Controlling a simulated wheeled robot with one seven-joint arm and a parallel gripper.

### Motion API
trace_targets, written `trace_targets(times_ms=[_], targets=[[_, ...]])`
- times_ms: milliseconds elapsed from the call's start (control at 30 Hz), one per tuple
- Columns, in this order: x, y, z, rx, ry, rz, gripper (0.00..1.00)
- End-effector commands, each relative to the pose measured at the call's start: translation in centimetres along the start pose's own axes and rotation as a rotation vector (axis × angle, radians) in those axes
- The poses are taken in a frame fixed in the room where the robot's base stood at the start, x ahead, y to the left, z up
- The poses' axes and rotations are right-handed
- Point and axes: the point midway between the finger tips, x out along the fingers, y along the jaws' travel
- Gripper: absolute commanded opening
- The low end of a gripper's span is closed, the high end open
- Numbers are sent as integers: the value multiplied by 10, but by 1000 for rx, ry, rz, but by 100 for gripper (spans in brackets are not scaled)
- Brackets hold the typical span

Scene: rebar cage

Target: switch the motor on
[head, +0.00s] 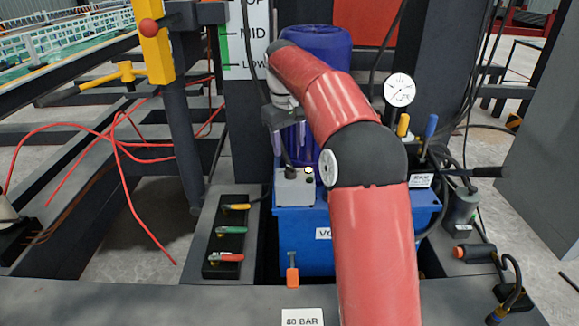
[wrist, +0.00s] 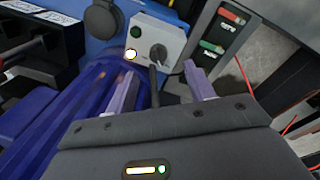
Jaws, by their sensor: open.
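The blue motor (head: 318,45) stands upright behind my arm in the head view; its ribbed blue body (wrist: 75,115) fills the lower left of the wrist view. A grey switch box (head: 294,188) sits on the blue tank below it. In the wrist view the box (wrist: 150,70) carries a dark rotary knob (wrist: 158,52), a dark green button (wrist: 135,31) and a bright whitish lamp (wrist: 131,54). My gripper (wrist: 163,70) is open, its two pale purple fingers apart and pointing toward the box. In the head view my gripper (head: 290,150) is just above the box. Contact with the knob cannot be told.
A black panel (head: 212,268) with yellow, green and red levers stands left of the tank (head: 302,260). A pressure gauge (head: 400,90) and yellow and blue handles are at right. Red hoses (head: 120,150) hang at left. A dark cable runs near the box.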

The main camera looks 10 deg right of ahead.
Motion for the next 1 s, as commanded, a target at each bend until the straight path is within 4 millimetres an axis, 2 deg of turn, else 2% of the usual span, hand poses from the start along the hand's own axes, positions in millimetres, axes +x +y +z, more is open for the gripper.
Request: trace_targets(times_ms=[33, 167, 700, 1000], targets=[[8, 4, -8, -6, -10, -8, 53], [18, 9, -16, -13, -23, -17, 53], [90, 8, -15, -15, -26, -19, 53], [96, 8, -15, -14, -24, -19, 53]])
